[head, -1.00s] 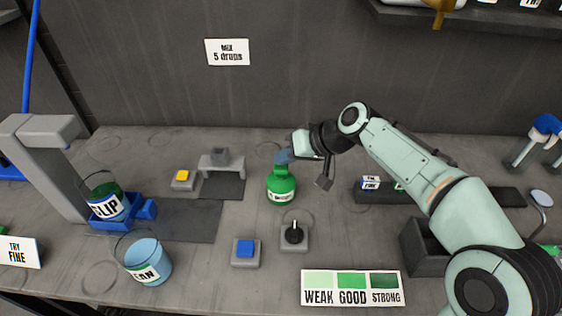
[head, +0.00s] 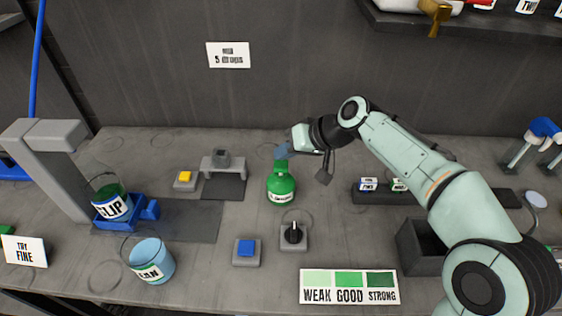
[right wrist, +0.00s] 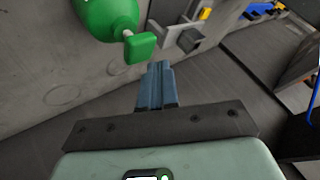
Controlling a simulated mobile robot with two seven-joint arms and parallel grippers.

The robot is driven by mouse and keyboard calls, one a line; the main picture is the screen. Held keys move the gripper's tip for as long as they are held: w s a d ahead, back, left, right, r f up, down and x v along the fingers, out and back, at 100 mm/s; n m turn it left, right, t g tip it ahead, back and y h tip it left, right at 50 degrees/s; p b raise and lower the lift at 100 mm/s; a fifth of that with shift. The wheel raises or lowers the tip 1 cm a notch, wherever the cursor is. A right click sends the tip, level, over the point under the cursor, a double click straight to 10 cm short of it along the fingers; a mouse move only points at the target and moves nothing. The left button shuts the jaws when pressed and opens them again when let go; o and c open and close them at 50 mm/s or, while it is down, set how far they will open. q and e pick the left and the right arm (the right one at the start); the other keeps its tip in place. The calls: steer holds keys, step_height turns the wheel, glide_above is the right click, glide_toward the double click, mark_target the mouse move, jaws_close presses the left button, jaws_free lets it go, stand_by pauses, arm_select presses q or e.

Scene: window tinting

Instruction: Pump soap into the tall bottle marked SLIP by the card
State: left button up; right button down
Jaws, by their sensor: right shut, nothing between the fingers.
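The SLIP container (head: 111,207) is bucket-like with a wire handle and green inside. It stands in a blue holder (head: 146,208) beside a grey post. A green bottle (head: 281,188) stands mid-bench, its small label unreadable. In the right wrist view, the green bottle (right wrist: 105,14) has a square green pump top (right wrist: 140,47) on a short pale stem. My right gripper (head: 283,152) is just above the green bottle's neck in the head view. Its blue fingers (right wrist: 156,85) are shut and empty, apart from the pump top in the wrist view. My left gripper is not in view.
A pale blue bucket (head: 151,261), a blue button (head: 246,250), a black knob (head: 293,234) and a yellow button (head: 185,178) stand around the bottle. A WEAK/GOOD/STRONG card (head: 349,287) lies in front. A wall card (head: 228,55) hangs behind.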

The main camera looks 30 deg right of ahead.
mark_target(285, 165)
steer(key=shift+r, duration=0.1)
step_height(285, 165, up, 5)
steer(key=p, duration=0.4)
stand_by(0.8)
